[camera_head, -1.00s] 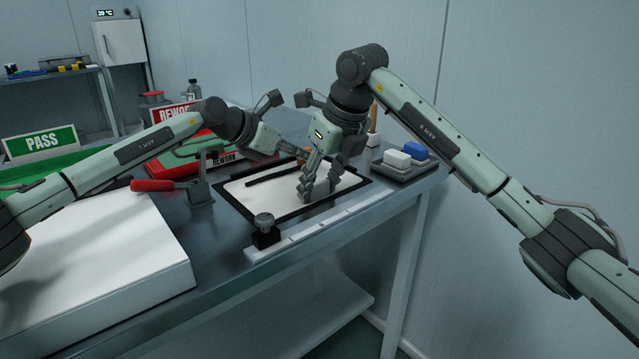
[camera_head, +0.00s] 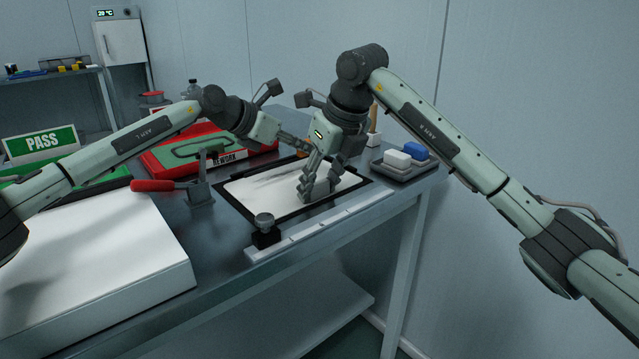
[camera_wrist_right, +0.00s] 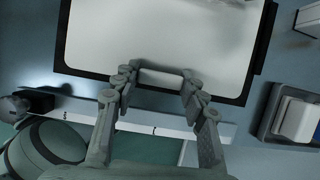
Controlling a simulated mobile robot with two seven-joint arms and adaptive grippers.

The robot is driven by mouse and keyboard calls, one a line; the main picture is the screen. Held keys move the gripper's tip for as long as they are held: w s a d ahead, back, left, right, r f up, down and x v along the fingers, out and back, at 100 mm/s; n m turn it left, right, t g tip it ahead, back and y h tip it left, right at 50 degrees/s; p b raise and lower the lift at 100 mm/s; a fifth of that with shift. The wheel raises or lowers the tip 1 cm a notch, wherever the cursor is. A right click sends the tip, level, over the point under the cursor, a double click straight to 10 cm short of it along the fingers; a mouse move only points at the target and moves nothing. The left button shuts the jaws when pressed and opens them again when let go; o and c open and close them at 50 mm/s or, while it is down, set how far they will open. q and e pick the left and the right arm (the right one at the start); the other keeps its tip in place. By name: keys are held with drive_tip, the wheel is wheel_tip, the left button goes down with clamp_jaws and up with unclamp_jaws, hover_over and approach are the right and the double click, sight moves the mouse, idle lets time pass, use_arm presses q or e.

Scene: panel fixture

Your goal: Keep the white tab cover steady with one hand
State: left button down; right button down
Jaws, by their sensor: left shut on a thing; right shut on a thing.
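The white tab cover (camera_wrist_right: 162,78) is a small pale bar at the near edge of a white panel (camera_wrist_right: 160,35) with a black border. My right gripper (camera_wrist_right: 156,80) is shut on it, a finger at each end. In the head view, my right gripper (camera_head: 318,190) points down over the panel's near side and hides the cover. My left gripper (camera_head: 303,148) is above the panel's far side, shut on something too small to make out.
A toggle clamp with a red handle (camera_head: 152,185) stands left of the panel. A dark knob (camera_head: 264,228) and white rail (camera_head: 330,222) line the near edge. A grey tray (camera_head: 405,171) with white and blue blocks is at right. A red rework tray (camera_head: 165,166) is behind.

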use_arm(q)
drive_tip(key=shift+r, duration=0.1)
drive_tip(key=shift+r, duration=3.45)
use_arm(e)
drive_tip(key=c, duration=0.8)
unclamp_jaws()
drive_tip(key=shift+o, duration=0.2)
drive_tip(key=shift+r, duration=0.1)
